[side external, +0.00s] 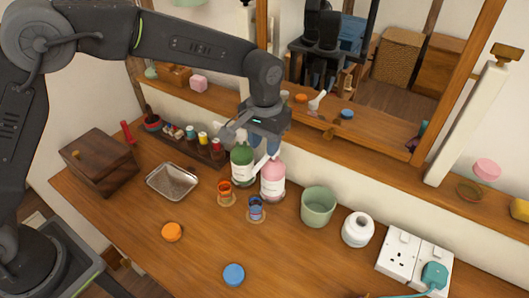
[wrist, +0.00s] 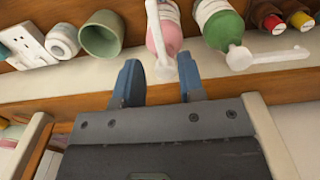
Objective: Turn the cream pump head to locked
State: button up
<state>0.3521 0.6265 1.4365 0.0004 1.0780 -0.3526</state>
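A pink bottle (side external: 272,183) and a green bottle (side external: 242,170) stand side by side against the back wall, each with a whitish pump head. In the wrist view, the pink bottle's pump head (wrist: 165,71) lies near and between my fingertips, its spout running up the picture. The green bottle's pump head (wrist: 240,58) is to the right, outside the fingers, its spout pointing right. My gripper (wrist: 158,80) is open, with blue fingers apart. In the side view, my gripper (side external: 266,142) is above the bottles and partly hides both pump tops. I cannot tell whether it touches them.
A rack of small bottles (side external: 190,140) stands left of the green bottle. A green cup (side external: 318,207), a white round jar (side external: 358,229) and sockets (side external: 399,254) stand to the right. Two small glass timers (side external: 256,208) are in front. A wooden ledge and mirror are behind.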

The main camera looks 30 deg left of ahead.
aim_at(264, 157)
jog(key=shift+f, duration=1.8)
jog(key=shift+c, duration=0.5)
grip_shut()
